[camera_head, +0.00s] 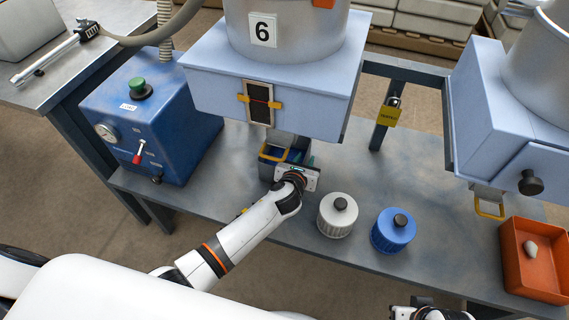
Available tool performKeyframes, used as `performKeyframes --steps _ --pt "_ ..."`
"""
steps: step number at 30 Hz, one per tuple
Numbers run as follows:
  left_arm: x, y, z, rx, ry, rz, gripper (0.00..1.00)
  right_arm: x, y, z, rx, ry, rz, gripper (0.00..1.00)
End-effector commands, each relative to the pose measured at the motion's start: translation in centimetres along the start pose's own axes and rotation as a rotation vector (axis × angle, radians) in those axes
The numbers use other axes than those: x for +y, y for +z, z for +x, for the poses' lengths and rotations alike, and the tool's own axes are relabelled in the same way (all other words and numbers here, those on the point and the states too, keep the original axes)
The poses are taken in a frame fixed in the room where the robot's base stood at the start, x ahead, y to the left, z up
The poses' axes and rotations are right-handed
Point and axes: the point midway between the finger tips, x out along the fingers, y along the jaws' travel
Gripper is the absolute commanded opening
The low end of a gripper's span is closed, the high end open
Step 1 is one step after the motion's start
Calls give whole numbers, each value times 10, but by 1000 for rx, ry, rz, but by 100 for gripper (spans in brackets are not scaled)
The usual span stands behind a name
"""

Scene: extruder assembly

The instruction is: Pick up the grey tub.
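A pale grey ribbed tub (337,222) with a black knob on its lid stands upright on the grey workbench, right of my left arm. A similar blue tub (392,236) stands to its right, apart from it. My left gripper (299,156) is below the hopper marked 6, up and left of the grey tub and apart from it. Its fingers are mostly hidden behind its own wrist, so its opening does not show. Part of my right wrist (430,313) shows at the bottom edge, below the blue tub; its fingers do not show.
The number 6 hopper (275,95) overhangs a small yellow-edged box (269,154) beside my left gripper. A second hopper (510,100) overhangs the right side. An orange tray (515,262) holds a pale lump. A blue control box (150,120) stands left. The bench behind the tubs is clear.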

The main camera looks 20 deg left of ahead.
Motion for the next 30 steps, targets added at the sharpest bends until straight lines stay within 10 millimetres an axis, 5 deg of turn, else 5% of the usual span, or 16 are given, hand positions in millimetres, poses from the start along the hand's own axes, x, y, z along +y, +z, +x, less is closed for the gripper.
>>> performKeyframes --steps 5,30 --pt "0 0 0 0 0 0 0 0 0 0 0 0 0 36" --pt "0 1 0 -1 -1 0 0 0 0 0 -1 0 0 36"
